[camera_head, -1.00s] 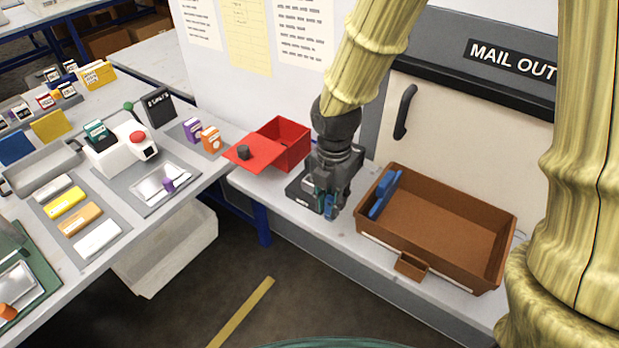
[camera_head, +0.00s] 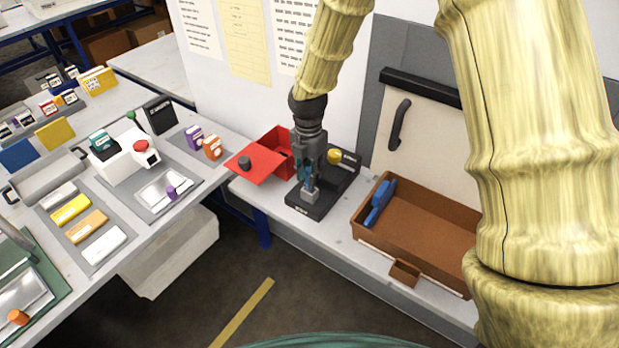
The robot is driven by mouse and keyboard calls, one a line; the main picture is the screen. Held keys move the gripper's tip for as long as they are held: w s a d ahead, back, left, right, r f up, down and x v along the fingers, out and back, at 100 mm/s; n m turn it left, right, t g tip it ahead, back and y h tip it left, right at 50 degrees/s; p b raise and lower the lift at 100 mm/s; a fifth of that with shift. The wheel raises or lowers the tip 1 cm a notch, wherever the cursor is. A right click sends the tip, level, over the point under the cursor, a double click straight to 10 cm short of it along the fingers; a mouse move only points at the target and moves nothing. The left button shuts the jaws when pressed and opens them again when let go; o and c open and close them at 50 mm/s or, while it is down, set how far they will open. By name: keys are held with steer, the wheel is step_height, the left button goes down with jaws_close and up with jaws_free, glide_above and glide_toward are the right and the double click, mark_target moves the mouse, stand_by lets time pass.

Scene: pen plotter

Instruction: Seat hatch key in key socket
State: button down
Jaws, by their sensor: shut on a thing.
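My gripper (camera_head: 309,184) points down over the black socket base (camera_head: 298,205) on the narrow bench. It is shut on a small blue piece, which I take for the hatch key (camera_head: 309,181); the fingers hide most of it. A small grey block, likely the key socket (camera_head: 312,196), stands on the base right below the fingertips. The key's lower end is at or just above this block; I cannot tell whether it touches or sits inside. A yellow round knob (camera_head: 334,157) is on the rear of the base, behind my gripper.
A red box with a lid (camera_head: 257,164) stands left of the base. A brown tray (camera_head: 425,235) with a blue item (camera_head: 380,203) lies to the right. A door with a dark handle (camera_head: 399,125) rises behind. A cluttered table (camera_head: 150,225) is at the left.

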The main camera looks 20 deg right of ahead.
mark_target(309, 169)
steer(key=shift+f+p, duration=0.9)
steer(key=shift+f, duration=0.8)
steer(key=shift+f, duration=0.15)
steer(key=c, duration=1.3)
jaws_free()
steer(key=shift+o, duration=0.2)
steer(key=shift+r, duration=0.2)
steer(key=shift+r+b, duration=2.2)
steer(key=shift+r, duration=3.75)
steer(key=shift+a, duration=0.1)
